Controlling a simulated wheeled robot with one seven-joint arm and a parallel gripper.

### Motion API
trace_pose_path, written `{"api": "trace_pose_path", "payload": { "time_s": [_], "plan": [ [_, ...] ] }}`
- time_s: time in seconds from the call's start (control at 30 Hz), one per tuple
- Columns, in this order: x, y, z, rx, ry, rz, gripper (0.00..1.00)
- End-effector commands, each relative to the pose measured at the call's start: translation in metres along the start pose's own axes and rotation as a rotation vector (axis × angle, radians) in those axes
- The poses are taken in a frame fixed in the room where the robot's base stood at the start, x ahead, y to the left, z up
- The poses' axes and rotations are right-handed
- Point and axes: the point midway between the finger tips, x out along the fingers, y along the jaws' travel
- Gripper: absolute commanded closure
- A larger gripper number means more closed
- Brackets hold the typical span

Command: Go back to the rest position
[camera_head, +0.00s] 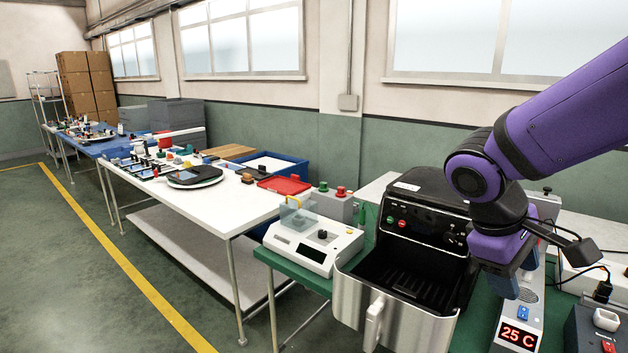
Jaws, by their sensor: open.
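My purple arm reaches in from the upper right of the head view. Its wrist hangs over the right side of the black and silver air fryer (447,225). My gripper (512,290) points down at the fryer's right edge, in front of a grey panel; its fingertips are small and hard to make out. I see nothing held in it. The fryer's drawer (400,318) is pulled out toward the front, with its handle (374,322) facing me. The drawer's visible inside looks dark and empty.
A white device (313,245) stands left of the fryer on the green table. A white table (225,205) with trays and tools is further left. The floor at left is clear.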

Motion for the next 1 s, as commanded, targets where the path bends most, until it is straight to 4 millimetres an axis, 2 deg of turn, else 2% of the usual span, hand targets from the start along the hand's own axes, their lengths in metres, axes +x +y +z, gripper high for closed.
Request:
{"api": "trace_pose_path", "payload": {
  "time_s": [0.1,0.5,0.7,1.0],
  "plan": [
    [-0.011,0.004,0.022,0.123,0.099,-0.073,0.47],
    [-0.05,0.003,0.079,0.493,0.443,-0.265,0.47],
    [-0.063,0.001,0.095,0.605,0.563,-0.311,0.47],
    [-0.067,0.0,0.099,0.636,0.6,-0.324,0.47]
  ]
}}
